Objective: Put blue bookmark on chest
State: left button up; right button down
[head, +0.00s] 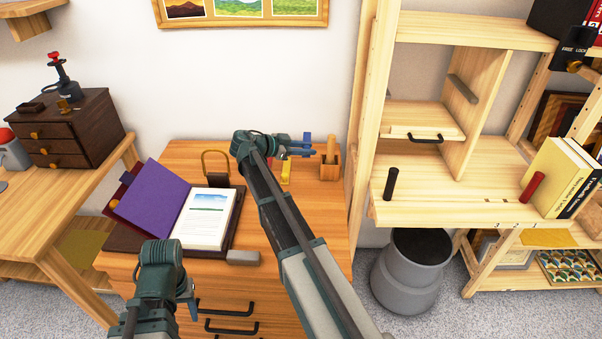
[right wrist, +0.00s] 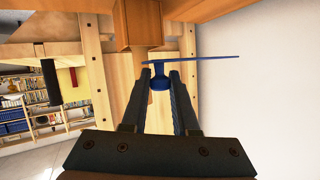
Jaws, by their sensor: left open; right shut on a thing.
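The blue bookmark (right wrist: 190,58), a thin flat strip with a short knob, shows nearly edge-on in the right wrist view. My right gripper (right wrist: 160,76) is shut on its knob. In the head view, this gripper (head: 306,151) is above the back right of the desk, and part of the blue bookmark (head: 307,139) shows at its fingers. The chest (head: 72,132) is dark brown with brass-coloured knobs and stands on the wooden side table at the left. My left gripper (head: 190,312) is open, low in front of the desk, apart from the chest; its fingers show only partly.
An open book with a purple cover (head: 152,198) lies on the desk (head: 300,215). A wooden holder (head: 330,163) and a yellow item (head: 286,172) are near my right gripper. A joystick-like object (head: 64,78) occupies part of the chest top. Shelves (head: 450,205) stand at the right.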

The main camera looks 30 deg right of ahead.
aim_at(306, 178)
jog(key=shift+f+b, duration=3.5)
jog(key=shift+f, duration=0.55)
jog(key=shift+r, duration=0.1)
jog(key=shift+f, duration=0.35)
jog(key=shift+b, duration=0.35)
jog(key=shift+s+a+f, duration=0.1)
jog(key=shift+s+f, duration=0.05)
jog(key=shift+s, duration=0.05)
